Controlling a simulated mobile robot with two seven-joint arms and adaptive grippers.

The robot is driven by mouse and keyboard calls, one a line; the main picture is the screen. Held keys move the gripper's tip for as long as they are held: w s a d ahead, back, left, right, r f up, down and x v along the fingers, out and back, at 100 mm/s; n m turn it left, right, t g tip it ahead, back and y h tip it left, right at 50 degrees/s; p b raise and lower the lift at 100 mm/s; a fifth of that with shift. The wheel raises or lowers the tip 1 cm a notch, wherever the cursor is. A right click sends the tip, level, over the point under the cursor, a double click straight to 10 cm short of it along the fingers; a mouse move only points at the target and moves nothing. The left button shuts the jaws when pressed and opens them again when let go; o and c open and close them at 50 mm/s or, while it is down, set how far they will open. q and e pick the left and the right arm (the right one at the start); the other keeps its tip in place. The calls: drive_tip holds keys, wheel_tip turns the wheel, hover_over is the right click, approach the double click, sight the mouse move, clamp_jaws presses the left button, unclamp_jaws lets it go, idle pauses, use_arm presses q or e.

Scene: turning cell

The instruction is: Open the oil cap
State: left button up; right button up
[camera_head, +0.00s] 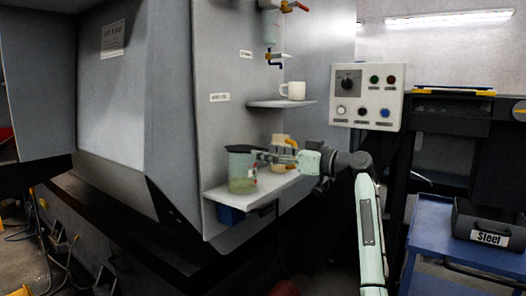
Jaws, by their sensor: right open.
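My right gripper (272,159) reaches in from the right over the lower white shelf (262,199). It is open, with its fingertips at the right side of a clear jug (242,172) holding greenish liquid and topped by a dark rim. I cannot tell whether they touch the jug. A cream container (281,142) stands behind the gripper and is partly hidden by it. I cannot make out an oil cap for certain. My left gripper is not in view.
A white mug (293,90) stands on the upper shelf (281,103). A clear vessel with a tap (271,28) hangs above. A control box (367,96) with knob and buttons is at right. A grey "Steel" bin (489,224) sits on a blue cart (432,220).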

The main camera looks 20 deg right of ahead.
drive_tip(key=shift+x, duration=0.95)
drive_tip(key=shift+d, duration=0.15)
clamp_jaws()
